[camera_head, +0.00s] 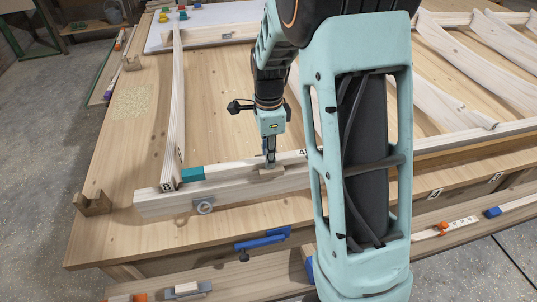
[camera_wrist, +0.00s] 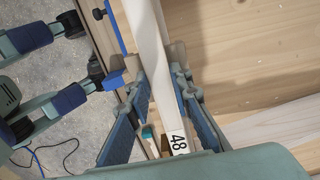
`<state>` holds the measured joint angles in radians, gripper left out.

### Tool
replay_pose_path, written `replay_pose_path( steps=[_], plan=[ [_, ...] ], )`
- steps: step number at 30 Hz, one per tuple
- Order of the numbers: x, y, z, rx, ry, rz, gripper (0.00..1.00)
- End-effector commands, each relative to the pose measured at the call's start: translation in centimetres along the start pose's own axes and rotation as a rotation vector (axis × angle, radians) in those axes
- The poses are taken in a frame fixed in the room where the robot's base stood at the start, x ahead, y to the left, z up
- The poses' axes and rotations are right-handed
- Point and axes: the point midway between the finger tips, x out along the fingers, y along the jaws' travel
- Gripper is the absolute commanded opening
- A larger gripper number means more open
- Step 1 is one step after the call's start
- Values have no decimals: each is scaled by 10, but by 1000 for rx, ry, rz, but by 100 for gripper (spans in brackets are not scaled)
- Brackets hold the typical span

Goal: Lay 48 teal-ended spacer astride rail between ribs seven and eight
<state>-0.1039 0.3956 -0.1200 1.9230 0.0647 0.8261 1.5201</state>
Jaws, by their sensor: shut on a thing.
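The spacer (camera_head: 235,168) is a pale wooden strip with a teal end block (camera_head: 193,174). It lies along the pale rail (camera_head: 155,205) near the bench's front edge; contact with the rail cannot be told. My gripper (camera_head: 269,163) points down and is shut on the spacer right of its teal end. In the wrist view, the spacer (camera_wrist: 152,40) passes between my fingers (camera_wrist: 164,85), and its 48 label (camera_wrist: 178,143) faces up. In the head view my arm partly hides the label.
Curved ribs (camera_head: 465,65) lie on the right of the wooden bench (camera_head: 125,150). A blue clamp (camera_head: 262,241) sits at the front edge, and a notched block (camera_head: 92,203) at the left corner. My forearm hides the middle right.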

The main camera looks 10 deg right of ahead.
Motion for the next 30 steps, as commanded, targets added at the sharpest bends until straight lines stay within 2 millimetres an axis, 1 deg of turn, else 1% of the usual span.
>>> replay_pose_path(
  steps=[18,30],
  plan=[
    [20,0,0,0,0,0,0],
    [20,0,0,0,0,0,0]
  ],
)
